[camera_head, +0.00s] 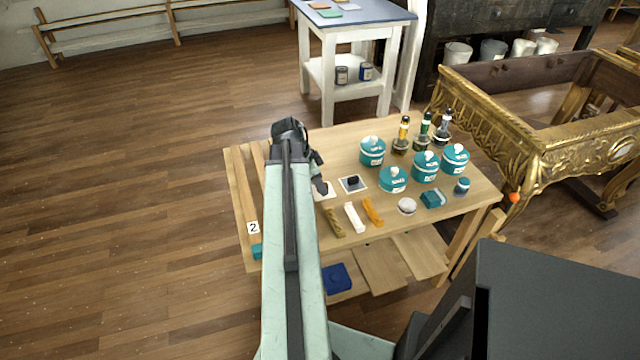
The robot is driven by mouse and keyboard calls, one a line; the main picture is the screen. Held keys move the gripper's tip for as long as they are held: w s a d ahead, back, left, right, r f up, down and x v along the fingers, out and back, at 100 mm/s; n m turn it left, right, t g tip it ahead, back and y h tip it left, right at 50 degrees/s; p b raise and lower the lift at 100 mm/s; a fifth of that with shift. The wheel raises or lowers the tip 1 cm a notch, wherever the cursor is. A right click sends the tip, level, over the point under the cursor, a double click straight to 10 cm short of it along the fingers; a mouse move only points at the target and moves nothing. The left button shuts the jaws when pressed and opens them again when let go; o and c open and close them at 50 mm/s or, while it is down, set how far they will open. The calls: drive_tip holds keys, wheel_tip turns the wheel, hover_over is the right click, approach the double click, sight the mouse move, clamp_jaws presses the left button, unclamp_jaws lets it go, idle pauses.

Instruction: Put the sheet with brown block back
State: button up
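A small white sheet (330,196) lies on the wooden workbench (408,240), partly hidden behind my gripper. I cannot see a block on it, or its colour. To its right, a second white sheet (361,189) carries a dark, nearly black block (352,181). My gripper (321,188) is low over the left sheet, pointing down. Its fingers are small and dark, so I cannot tell whether they are open, shut or touching anything. My arm hides much of the bench's left part.
Several teal tins (393,180), bottles (423,130) and wax sticks (355,218) crowd the bench's middle and right. A number 2 label (253,228) marks the left edge. A white table (310,40) with coloured sheets stands behind; a gilt console (540,140) stands right. Left floor is clear.

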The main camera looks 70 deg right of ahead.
drive_tip(key=p+v, duration=1.1)
drive_tip(key=v, duration=0.1)
drive_tip(key=shift+r, duration=0.1)
drive_tip(key=w+a+f+n+t, duration=0.1)
drive_tip(key=w+a+n+t, duration=0.2)
drive_tip(key=w+a+n, duration=1.35)
drive_tip(key=w+a+n+y, duration=0.1)
drive_tip(key=w+a+n, duration=0.35)
drive_tip(key=a, duration=0.85)
drive_tip(key=w+a+n+y, duration=0.1)
drive_tip(key=w+a+n, duration=0.3)
drive_tip(key=a, duration=0.8)
drive_tip(key=w+a+n+y, duration=0.1)
drive_tip(key=w+a+n, duration=0.35)
drive_tip(key=a, duration=0.85)
wheel_tip(320, 180, up, 7)
drive_tip(key=w+m+p, duration=0.1)
drive_tip(key=p, duration=0.6)
drive_tip(key=shift+d+f+t+p, duration=0.2)
drive_tip(key=shift+d+t+p, duration=0.1)
drive_tip(key=shift+d, duration=0.05)
drive_tip(key=shift+w, duration=0.1)
